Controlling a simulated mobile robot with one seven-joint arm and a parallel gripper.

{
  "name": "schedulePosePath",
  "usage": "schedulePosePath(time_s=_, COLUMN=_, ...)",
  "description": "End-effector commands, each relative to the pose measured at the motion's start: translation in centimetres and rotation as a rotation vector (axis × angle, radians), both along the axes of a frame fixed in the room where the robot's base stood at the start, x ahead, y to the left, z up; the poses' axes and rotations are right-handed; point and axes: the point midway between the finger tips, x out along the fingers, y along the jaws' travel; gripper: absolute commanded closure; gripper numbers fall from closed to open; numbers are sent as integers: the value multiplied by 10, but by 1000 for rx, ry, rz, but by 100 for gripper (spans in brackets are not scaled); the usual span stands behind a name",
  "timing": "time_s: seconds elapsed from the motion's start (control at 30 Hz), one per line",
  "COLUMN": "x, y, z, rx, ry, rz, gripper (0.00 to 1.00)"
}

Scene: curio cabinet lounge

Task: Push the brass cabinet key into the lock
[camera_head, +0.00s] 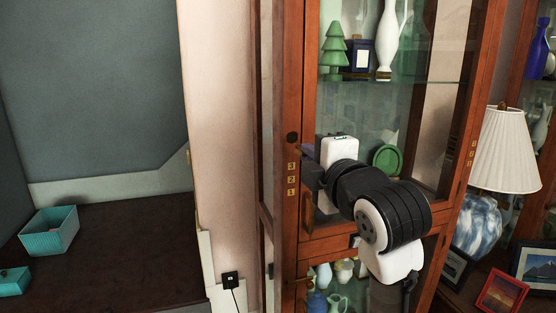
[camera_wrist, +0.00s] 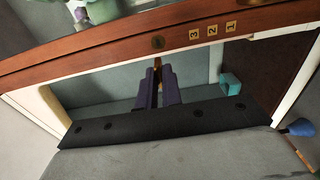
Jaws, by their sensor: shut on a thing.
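The brass key (camera_wrist: 157,63) shows as a small brass piece between the fingertips of my gripper (camera_wrist: 158,76) in the wrist view. My gripper is shut on it. The lock (camera_head: 292,138) is a dark round disc on the cabinet's wooden door frame, above the 3-2-1 number plates. In the wrist view the lock (camera_wrist: 158,42) lies just beyond the key, and a short stretch of wood shows between them. The key's tip looks apart from the lock, but the depth is hard to tell. In the head view my arm hides the key.
The wooden cabinet (camera_head: 295,230) has glass doors and shelves with a green tree figure (camera_head: 334,52) and a white vase (camera_head: 387,40). A lamp (camera_head: 505,150) and picture frames stand at right. A teal box (camera_head: 50,230) sits on the dark surface at left.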

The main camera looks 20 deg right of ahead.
Motion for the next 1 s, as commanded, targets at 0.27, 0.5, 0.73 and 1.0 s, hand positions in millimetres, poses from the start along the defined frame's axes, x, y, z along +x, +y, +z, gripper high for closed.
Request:
schedulePosePath(time_s=0.27, x=-6, y=-9, z=1, rx=0, ry=-12, rz=-22, gripper=100)
schedulePosePath(time_s=0.5, x=-6, y=-8, z=0, rx=-1, ry=-12, rz=-21, gripper=100)
schedulePosePath(time_s=0.73, x=9, y=-8, z=1, rx=1, ry=-11, rz=-20, gripper=100)
schedulePosePath(time_s=1.0, x=34, y=-7, z=1, rx=0, ry=-11, rz=-21, gripper=100)
